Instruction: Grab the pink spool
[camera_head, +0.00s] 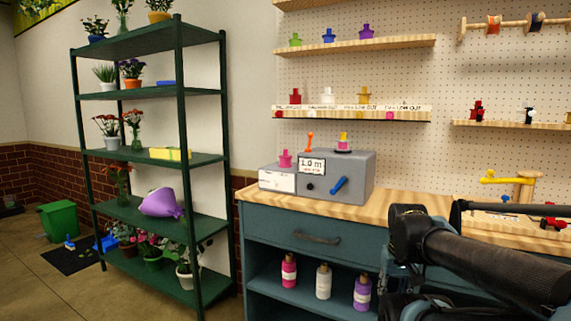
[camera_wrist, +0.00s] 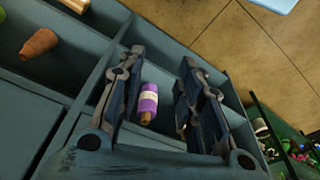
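A pink bottle-like item with a pale label (camera_head: 289,270) stands in the open shelf below the drawer; I cannot tell which of the two is the spool. My gripper (camera_wrist: 160,72) is open in the wrist view, its two fingers apart and nothing held. A purple item with a pale band and tan tip (camera_wrist: 147,103) shows between the fingers, apart from them. No pink spool shows in the wrist view. The gripper's fingers are not clear in the head view.
White (camera_head: 323,280) and purple (camera_head: 362,293) bottle-like items stand right of the pink one in the cabinet (camera_head: 247,230). Small coloured pieces sit on wall shelves (camera_head: 352,113). A green plant rack (camera_head: 181,130) stands left. An orange-brown cone (camera_wrist: 38,43) is left in the wrist view.

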